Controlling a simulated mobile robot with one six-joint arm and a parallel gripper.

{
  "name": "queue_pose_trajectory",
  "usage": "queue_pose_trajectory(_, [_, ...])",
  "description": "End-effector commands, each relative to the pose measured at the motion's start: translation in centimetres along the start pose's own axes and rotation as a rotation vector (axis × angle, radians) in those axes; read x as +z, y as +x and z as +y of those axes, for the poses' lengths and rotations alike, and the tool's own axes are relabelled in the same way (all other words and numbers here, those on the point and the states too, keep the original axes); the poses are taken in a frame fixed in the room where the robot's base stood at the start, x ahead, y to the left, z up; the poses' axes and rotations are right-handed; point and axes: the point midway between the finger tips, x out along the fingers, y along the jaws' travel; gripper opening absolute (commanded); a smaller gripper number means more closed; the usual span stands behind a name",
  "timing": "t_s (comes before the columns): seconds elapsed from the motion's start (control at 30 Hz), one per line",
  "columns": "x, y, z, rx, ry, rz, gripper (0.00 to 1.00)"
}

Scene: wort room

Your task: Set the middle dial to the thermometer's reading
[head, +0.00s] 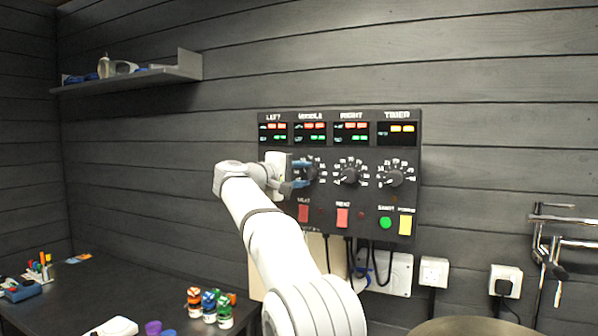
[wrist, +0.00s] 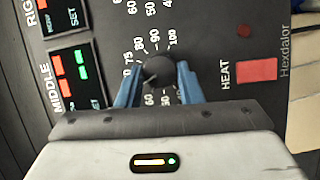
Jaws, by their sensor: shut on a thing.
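The middle dial (wrist: 158,72) is a dark round knob in a ring of white numbers on the black control panel (head: 330,205). In the head view it shows only partly, behind my fingers. My gripper (wrist: 158,84) has its two blue fingers shut on this dial, one on each side. It also shows in the head view (head: 301,174), reaching in from the left. The MIDDLE display (wrist: 76,75) shows red and green figures too blurred to read. I cannot make out a thermometer in either view. The left dial is hidden behind my gripper.
The right dial (head: 350,175) and timer dial (head: 395,178) are close by on the right. Below are red heat switches (head: 342,217), a green button (head: 386,223) and a yellow one (head: 405,225). Jars (head: 209,303) stand on the dark bench. A steel vessel (head: 465,326) is at lower right.

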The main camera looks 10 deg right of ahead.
Motion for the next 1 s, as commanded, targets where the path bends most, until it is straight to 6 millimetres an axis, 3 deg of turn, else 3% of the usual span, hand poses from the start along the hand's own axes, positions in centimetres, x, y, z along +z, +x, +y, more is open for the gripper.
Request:
queue_pose_trajectory(0.6, [0.12,0.05,0.70,-0.221,0.540,0.004,0.10])
queue_pose_trajectory(1.0, [0.29,0.12,0.81,-0.329,0.799,0.004,0.10])
